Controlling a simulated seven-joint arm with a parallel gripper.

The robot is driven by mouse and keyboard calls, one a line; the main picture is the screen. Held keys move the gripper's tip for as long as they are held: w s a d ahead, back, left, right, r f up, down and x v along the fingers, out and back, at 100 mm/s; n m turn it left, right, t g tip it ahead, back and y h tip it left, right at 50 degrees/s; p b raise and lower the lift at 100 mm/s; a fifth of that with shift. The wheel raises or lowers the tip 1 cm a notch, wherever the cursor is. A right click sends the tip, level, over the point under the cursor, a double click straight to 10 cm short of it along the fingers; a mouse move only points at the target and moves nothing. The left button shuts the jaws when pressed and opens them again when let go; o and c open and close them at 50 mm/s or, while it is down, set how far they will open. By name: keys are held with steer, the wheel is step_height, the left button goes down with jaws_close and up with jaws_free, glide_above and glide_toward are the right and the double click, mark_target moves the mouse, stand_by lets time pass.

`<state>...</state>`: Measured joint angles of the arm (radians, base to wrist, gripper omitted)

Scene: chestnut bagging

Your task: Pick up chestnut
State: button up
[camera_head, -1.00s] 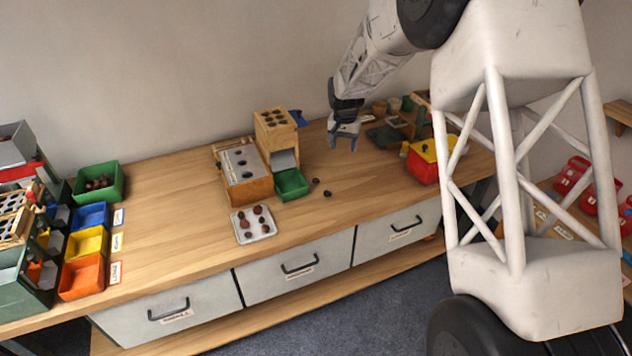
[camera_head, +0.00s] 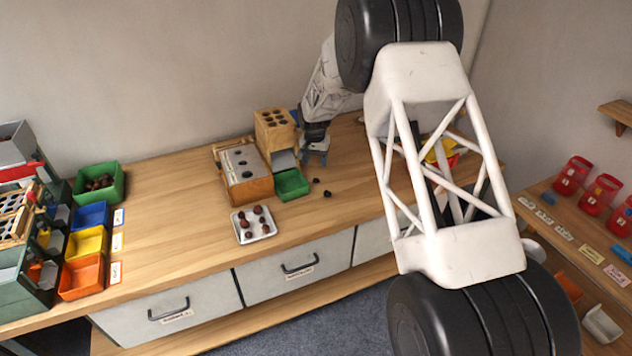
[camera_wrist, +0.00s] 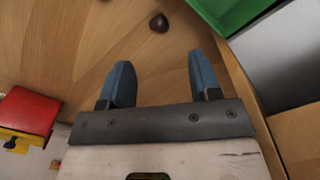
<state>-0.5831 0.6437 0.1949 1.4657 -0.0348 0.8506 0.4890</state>
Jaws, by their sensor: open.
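Two loose dark chestnuts lie on the wooden bench beside the green bin. One chestnut (camera_head: 316,180) is nearer the bin and the other chestnut (camera_head: 327,194) is a little closer to the bench front. In the wrist view one chestnut (camera_wrist: 159,23) lies on the wood ahead of the fingertips, and part of another dark one shows at the top edge. Several more chestnuts sit on a white tray (camera_head: 243,238). My gripper (camera_head: 316,156) is open and empty, above the bench behind the loose chestnuts; its blue fingers show in the wrist view (camera_wrist: 161,75).
A small green bin (camera_head: 292,184) and a wooden box with holes (camera_head: 277,135) stand left of my gripper. A wooden rack (camera_head: 243,173) is farther left. A red and yellow container (camera_wrist: 28,112) shows in the wrist view. The bench front is clear.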

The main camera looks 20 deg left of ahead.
mark_target(316, 178)
steer(key=shift+f, duration=0.1)
steer(key=shift+f, duration=1.2)
steer(key=shift+f, duration=0.1)
steer(key=shift+w+d+f, duration=0.1)
steer(key=shift+f, duration=2.4)
steer(key=c, duration=0.8)
